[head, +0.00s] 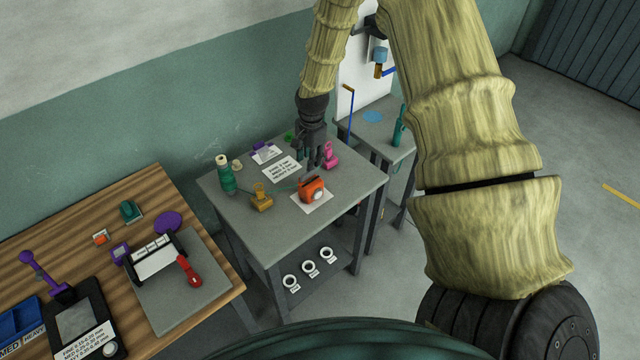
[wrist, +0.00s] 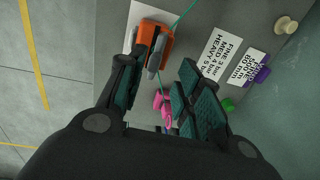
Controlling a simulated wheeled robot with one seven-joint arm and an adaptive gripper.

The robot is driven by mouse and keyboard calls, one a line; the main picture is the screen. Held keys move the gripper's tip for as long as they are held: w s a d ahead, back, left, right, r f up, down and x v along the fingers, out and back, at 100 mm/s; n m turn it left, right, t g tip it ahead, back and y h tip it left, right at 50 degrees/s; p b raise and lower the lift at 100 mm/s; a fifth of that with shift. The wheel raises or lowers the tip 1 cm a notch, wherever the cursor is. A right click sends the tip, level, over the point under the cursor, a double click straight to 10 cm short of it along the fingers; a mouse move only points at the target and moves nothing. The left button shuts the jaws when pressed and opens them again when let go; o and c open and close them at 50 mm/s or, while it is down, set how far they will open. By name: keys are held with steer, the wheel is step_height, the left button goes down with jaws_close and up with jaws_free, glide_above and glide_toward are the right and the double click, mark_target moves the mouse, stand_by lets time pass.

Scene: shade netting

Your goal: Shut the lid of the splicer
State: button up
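The orange splicer (head: 313,191) sits on a white sheet (head: 325,203) near the front of the grey table. In the wrist view the splicer (wrist: 147,33) is at the top, just beyond my fingers. A grey and dark flap-like part (wrist: 158,52), likely the lid, stands out from its side; its exact angle is hard to tell. A green thread (wrist: 185,14) runs at the splicer. My gripper (head: 318,164) is above and behind the splicer, pointing down. In the wrist view my gripper (wrist: 163,88) has its fingers spread, with nothing held between them.
A pink tool (head: 330,155) stands close beside my gripper. A yellow tool (head: 261,198), green spool (head: 226,176) and printed cards (head: 282,169) share the grey table (head: 240,222). A wooden bench (head: 90,225) with tools is at left. The table's front right is clear.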

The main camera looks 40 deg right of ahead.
step_height(320, 180, up, 8)
steer(key=f+b, duration=0.1)
steer(key=b, duration=0.2)
steer(key=s+a+f+n+b, duration=0.2)
steer(key=s+a+f+n, duration=0.2)
steer(key=s+f, duration=0.6)
steer(key=s+a+f+n+b, duration=0.3)
steer(key=s+a+f+n, duration=0.2)
steer(key=f, duration=0.8)
steer(key=s+a+f+n+b, duration=0.3)
steer(key=s+a+f, duration=0.5)
steer(key=s+f, duration=0.4)
steer(key=shift+s+a+n+g, duration=0.35)
steer(key=shift+s+n, duration=0.35)
steer(key=shift+s, duration=0.65)
